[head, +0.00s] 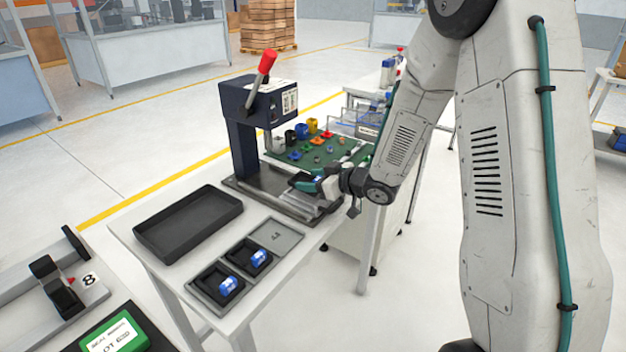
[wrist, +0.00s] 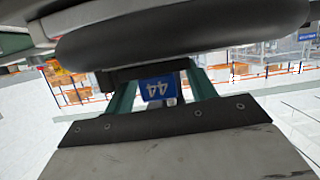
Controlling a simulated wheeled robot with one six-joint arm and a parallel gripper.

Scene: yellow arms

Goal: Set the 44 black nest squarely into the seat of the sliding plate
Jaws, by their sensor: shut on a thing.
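My gripper (head: 308,184) is over the press base in the head view. In the wrist view its two teal fingers (wrist: 160,92) are shut on the 44 black nest, whose blue label (wrist: 158,89) reads 44 upside down. The black body of the nest (wrist: 112,79) shows only in part, and a dark rounded shape hides much above it. In the head view, the pale sliding plate (head: 292,206) lies below and beside my gripper at the front of the press. Its seat is hidden, and I cannot tell whether the nest touches it.
The dark press (head: 243,150) with a red-ended lever (head: 267,62) stands just left of my gripper. A black tray (head: 188,225) and a holder (head: 205,290) with two blue-labelled black nests and a bare pocket lie nearer. A green mat (head: 325,152) with small coloured parts lies behind.

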